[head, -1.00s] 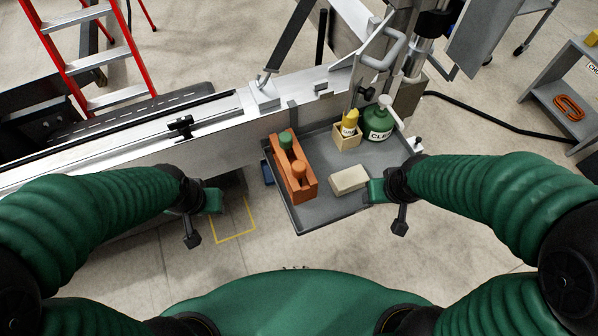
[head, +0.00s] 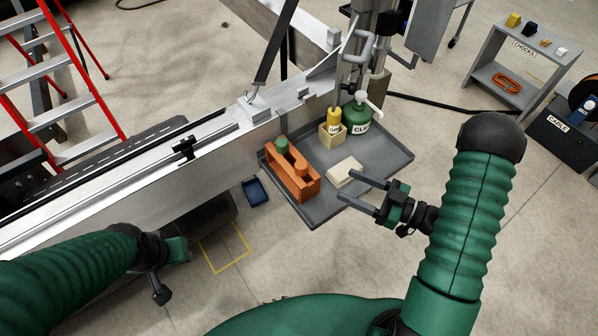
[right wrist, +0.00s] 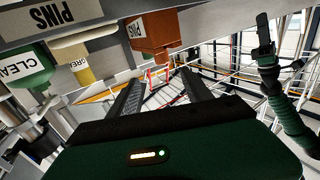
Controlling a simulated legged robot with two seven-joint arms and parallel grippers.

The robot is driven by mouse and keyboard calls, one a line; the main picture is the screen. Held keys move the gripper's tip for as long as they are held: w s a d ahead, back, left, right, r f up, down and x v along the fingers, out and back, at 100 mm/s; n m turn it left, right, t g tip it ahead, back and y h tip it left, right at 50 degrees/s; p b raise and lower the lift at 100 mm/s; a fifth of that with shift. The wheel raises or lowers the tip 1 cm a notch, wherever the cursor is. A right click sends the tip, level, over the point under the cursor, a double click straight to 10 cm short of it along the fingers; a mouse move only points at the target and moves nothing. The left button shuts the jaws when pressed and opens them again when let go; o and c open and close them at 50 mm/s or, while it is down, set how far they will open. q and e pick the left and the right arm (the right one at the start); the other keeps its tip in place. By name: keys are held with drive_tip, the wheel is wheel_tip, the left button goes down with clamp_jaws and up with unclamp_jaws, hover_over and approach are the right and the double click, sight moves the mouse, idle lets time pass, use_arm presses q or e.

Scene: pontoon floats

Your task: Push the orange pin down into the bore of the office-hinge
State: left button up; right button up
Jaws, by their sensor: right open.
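An orange pin (head: 302,169) and a green-topped pin (head: 281,146) stand in an orange box (head: 307,188) on the grey tray. The box also shows in the right wrist view (right wrist: 150,35), marked PINS. My right gripper (head: 346,185) is open and empty at the tray's front right edge, its fingers pointing left toward the pale block; the fingers also show in the right wrist view (right wrist: 163,92). My left gripper (head: 172,252) hangs low at left, apart from the tray; its fingers are not clear. I cannot make out the office-hinge or its bore.
The grey tray (head: 376,160) also holds a pale block (head: 345,171), a yellow bottle (head: 334,119) in a small box and a green bottle (head: 357,117). A long metal beam (head: 130,190) runs behind. A blue tray (head: 256,191) and a yellow floor outline (head: 225,268) lie left of the tray.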

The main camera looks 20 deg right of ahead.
sight(308, 169)
drive_tip(key=x, duration=0.3)
drive_tip(key=p+x, duration=0.1)
drive_tip(key=x, duration=0.3)
drive_tip(key=p+x, duration=0.1)
drive_tip(key=x, duration=0.3)
drive_tip(key=shift+s+a+r, duration=0.25)
drive_tip(key=shift+s+a, duration=0.05)
drive_tip(key=p+x, duration=0.1)
drive_tip(key=x, duration=0.2)
drive_tip(key=shift+w+f, duration=0.2)
drive_tip(key=shift+w, duration=0.15)
drive_tip(key=shift+w+d+f, duration=0.1)
drive_tip(key=c, duration=0.8)
use_arm(q)
drive_tip(key=shift+w+a+r, duration=0.1)
drive_tip(key=shift+r, duration=0.7)
drive_tip(key=shift+w+a+r, duration=0.1)
drive_tip(key=shift+r, duration=0.7)
use_arm(e)
clamp_jaws()
